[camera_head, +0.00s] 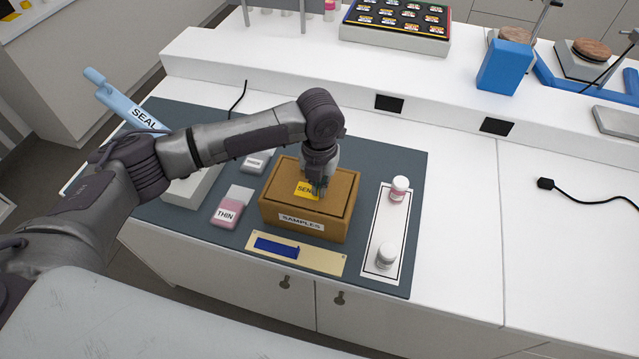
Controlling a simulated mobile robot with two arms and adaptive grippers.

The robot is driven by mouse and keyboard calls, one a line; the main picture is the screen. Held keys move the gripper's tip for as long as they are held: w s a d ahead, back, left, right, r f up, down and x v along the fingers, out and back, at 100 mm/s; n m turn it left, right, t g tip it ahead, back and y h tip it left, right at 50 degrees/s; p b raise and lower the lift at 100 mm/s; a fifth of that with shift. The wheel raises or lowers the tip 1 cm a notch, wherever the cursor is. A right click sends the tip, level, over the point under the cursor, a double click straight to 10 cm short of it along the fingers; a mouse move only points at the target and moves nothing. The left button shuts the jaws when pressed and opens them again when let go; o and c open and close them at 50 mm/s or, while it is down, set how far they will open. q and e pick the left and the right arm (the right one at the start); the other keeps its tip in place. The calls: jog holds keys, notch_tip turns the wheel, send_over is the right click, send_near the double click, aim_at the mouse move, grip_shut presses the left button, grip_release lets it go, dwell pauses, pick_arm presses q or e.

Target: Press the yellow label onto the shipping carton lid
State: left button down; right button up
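The shipping carton (282,209) is a brown box marked SAMPLES on its front, standing on the dark mat. Its lid (337,196) is closed. The yellow label (304,188), with dark letters that start with SEN, is at the middle of the lid top and looks flat on it. My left gripper (317,192) points straight down at the label's right part and covers some of it. The fingertips are small and dark here, so I cannot tell whether they are open or whether they touch the label. My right gripper is not in view.
A pink THIN container (231,208) stands left of the carton. A tan strip with a blue piece (322,262) lies in front. Two white jars stand on a white tray (376,228) to the right. The blue SEAL item (128,104) is at the left.

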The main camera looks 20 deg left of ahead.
pick_arm(q)
jog(key=shift+f, duration=0.1)
jog(key=c, duration=1.2)
grip_release()
jog(key=shift+c, duration=0.2)
notch_tip(320, 180, up, 2)
jog(key=p, duration=0.2)
jog(key=shift+r+p, duration=0.25)
jog(key=shift+p, duration=0.05)
jog(key=shift+r+p, duration=0.45)
jog(key=shift+r, duration=1.3)
